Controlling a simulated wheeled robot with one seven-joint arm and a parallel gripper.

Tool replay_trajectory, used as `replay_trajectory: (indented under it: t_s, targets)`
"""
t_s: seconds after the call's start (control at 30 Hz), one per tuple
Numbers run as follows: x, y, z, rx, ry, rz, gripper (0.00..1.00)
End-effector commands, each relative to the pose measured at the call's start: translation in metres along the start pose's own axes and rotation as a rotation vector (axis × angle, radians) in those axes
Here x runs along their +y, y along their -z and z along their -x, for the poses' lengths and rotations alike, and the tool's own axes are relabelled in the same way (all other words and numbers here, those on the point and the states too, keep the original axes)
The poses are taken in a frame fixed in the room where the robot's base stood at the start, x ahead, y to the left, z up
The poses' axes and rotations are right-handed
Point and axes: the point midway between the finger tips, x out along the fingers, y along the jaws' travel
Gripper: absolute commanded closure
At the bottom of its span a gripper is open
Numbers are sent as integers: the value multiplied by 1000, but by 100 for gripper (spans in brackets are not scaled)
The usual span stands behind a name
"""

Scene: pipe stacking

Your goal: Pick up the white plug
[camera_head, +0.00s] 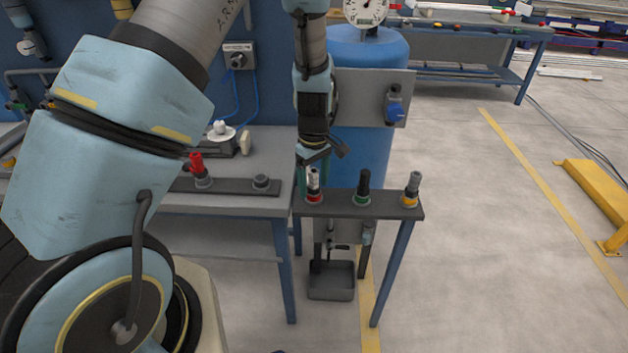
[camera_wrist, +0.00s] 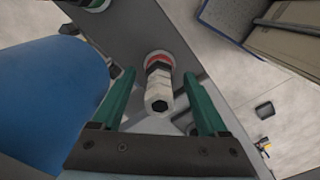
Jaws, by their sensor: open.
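The white plug (camera_head: 314,181) stands upright in a red-ringed socket at the left end of the narrow dark rack (camera_head: 385,209). In the wrist view the white plug (camera_wrist: 159,92) shows a stepped pale body with a dark band and a dark hexagonal end toward the camera. My gripper (camera_wrist: 159,73) is open, with one green finger on each side of the plug and visible gaps between. In the head view my gripper (camera_head: 313,170) is at the plug, partly overlapping it.
A black plug (camera_head: 364,184) in a green ring and a grey-topped plug (camera_head: 413,184) in a yellow ring stand farther right on the rack. A red plug (camera_head: 197,166) is on the left bench (camera_head: 225,204). A blue tank (camera_head: 362,140) is close behind.

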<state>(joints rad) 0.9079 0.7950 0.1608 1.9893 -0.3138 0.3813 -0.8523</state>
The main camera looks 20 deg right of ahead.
Motion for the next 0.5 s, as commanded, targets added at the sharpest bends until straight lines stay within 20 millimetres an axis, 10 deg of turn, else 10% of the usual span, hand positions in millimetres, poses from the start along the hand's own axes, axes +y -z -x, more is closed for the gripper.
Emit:
replay_trajectory:
  t_s: [0.2, 0.5]
  targets:
    - [0, 0, -1, 1, -1, 0, 24]
    - [0, 0, 0, 0, -1, 0, 57]
